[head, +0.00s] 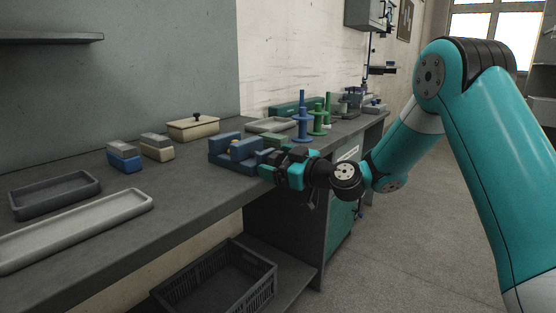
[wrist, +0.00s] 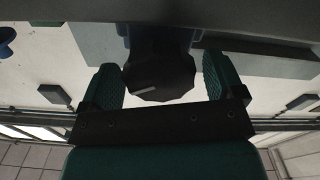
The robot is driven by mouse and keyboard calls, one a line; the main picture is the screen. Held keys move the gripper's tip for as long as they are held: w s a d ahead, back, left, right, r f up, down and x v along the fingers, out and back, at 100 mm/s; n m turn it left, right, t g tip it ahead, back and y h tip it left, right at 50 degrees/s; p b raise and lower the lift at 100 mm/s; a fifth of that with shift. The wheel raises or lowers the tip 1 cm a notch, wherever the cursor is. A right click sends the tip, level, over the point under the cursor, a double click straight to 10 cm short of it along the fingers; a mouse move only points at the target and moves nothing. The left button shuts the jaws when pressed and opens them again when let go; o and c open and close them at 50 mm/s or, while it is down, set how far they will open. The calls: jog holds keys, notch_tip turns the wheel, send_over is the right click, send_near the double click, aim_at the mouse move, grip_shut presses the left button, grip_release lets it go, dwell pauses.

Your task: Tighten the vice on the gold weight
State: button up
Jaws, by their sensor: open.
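The blue vice (head: 228,158) stands on the bench near its front edge. A small pale gold patch (head: 235,144) shows between its jaws, probably the gold weight, but it is too small to tell how tightly it sits. My gripper (head: 272,164) is at the right end of the vice and hides its handle in the head view. In the wrist view, a dark faceted knob (wrist: 160,80) on the vice lies between my two open fingers (wrist: 163,88). A gap shows on each side of the knob.
Blue-based and tan-based blocks (head: 124,158) and a lidded beige box (head: 193,128) stand left of the vice. Blue and green spindles (head: 303,122) stand behind my gripper. Two trays (head: 75,232) lie at the front left. A dark crate (head: 218,283) is below the bench.

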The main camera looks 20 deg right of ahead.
jog(key=c, duration=0.9)
jog(key=shift+m, duration=0.4)
jog(key=m+b, duration=0.1)
jog(key=m, duration=0.1)
jog(key=shift+w+d+m, duration=0.1)
jog(key=shift+m, duration=0.3)
jog(key=shift+d+m, duration=0.1)
jog(key=shift+m, duration=1.8)
jog(key=o, duration=0.9)
